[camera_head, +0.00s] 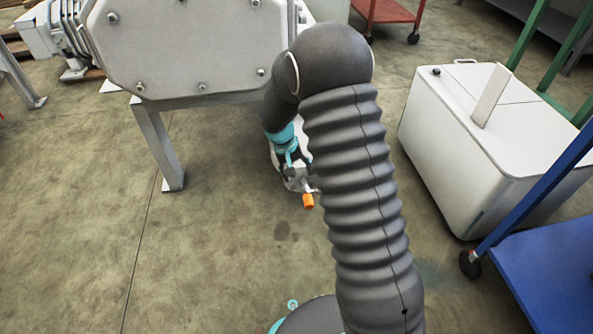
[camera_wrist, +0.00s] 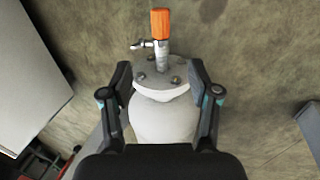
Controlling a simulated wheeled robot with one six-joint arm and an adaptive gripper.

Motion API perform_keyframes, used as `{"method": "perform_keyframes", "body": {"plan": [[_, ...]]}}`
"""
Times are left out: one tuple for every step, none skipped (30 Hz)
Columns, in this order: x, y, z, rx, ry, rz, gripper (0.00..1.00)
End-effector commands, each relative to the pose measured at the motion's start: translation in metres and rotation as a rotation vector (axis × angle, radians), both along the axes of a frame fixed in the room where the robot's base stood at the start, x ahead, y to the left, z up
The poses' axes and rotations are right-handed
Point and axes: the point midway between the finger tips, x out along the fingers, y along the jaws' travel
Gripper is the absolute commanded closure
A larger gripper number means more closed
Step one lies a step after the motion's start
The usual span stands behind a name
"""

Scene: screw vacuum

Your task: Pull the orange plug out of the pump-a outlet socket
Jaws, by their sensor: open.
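The orange plug (camera_wrist: 160,23) sits in a metal fitting (camera_wrist: 161,55) on a round bolted flange (camera_wrist: 161,76) at the end of a pale pump outlet, in the wrist view. In the head view the orange plug (camera_head: 308,201) shows small at the end of the outlet, beside my arm. My gripper (camera_wrist: 160,80) is open, with one finger on each side of the flange and the plug beyond the fingertips. In the head view my gripper (camera_head: 292,165) is partly hidden behind my arm. I cannot tell whether the fingers touch the flange.
A large grey machine housing (camera_head: 190,45) on a metal leg (camera_head: 158,145) stands at the upper left. A white wheeled box (camera_head: 460,150) stands at the right, beside a blue cart (camera_head: 555,275). A red cart (camera_head: 388,12) is at the back.

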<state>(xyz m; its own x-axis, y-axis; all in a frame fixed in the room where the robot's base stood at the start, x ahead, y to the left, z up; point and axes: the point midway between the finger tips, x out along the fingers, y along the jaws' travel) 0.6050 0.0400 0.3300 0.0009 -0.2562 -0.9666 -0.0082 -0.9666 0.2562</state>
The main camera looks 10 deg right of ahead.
Motion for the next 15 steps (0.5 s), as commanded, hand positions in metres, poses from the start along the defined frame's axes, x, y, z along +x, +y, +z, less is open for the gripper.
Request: {"method": "perform_keyframes", "body": {"plan": [[0.001,0.000,-0.004,-0.002,0.003,0.000,0.39],[0.001,0.000,-0.006,-0.003,0.004,0.000,0.39],[0.001,0.000,-0.009,-0.003,0.004,0.000,0.39],[0.001,-0.001,-0.011,-0.003,0.005,0.000,0.39],[0.001,-0.001,-0.014,-0.003,0.005,0.000,0.39],[0.001,-0.002,-0.018,-0.003,0.005,0.000,0.39],[0.001,-0.003,-0.022,-0.003,0.006,-0.002,0.39],[0.001,-0.005,-0.026,-0.003,0.006,-0.002,0.39],[0.000,-0.006,-0.032,-0.003,0.006,-0.002,0.39],[0.000,-0.008,-0.037,-0.003,0.006,-0.001,0.39],[0.000,-0.009,-0.042,-0.003,0.006,-0.001,0.39],[0.000,-0.011,-0.049,-0.004,0.007,-0.001,0.39],[0.000,-0.012,-0.053,-0.003,0.006,-0.001,0.39],[0.000,-0.014,-0.059,-0.003,0.006,-0.001,0.39],[0.000,-0.015,-0.065,-0.003,0.007,-0.002,0.39]]}}
